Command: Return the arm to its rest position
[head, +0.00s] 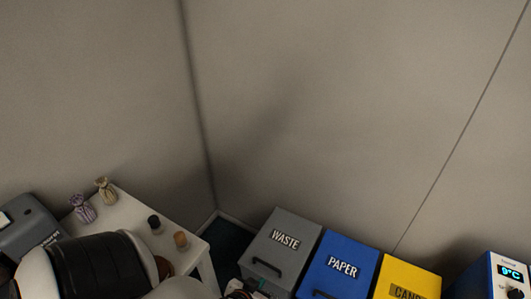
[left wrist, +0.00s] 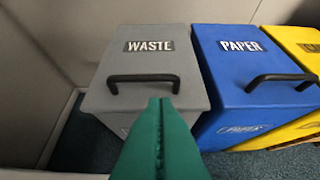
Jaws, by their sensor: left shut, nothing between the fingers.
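My left arm (head: 90,268), white and black, reaches in along the bottom left of the head view, in front of a white table. In the left wrist view, the green fingers of my left gripper (left wrist: 160,108) are pressed together with nothing between them. They point toward the grey waste bin (left wrist: 130,62) and overlap its front in the picture; I cannot tell how far apart they are. In the head view the gripper is hard to make out at the bottom edge. My right gripper is in neither view.
The white table (head: 128,212) bears two small sacks (head: 94,200) and two small jars (head: 167,232). A grey machine (head: 32,230) is at far left.

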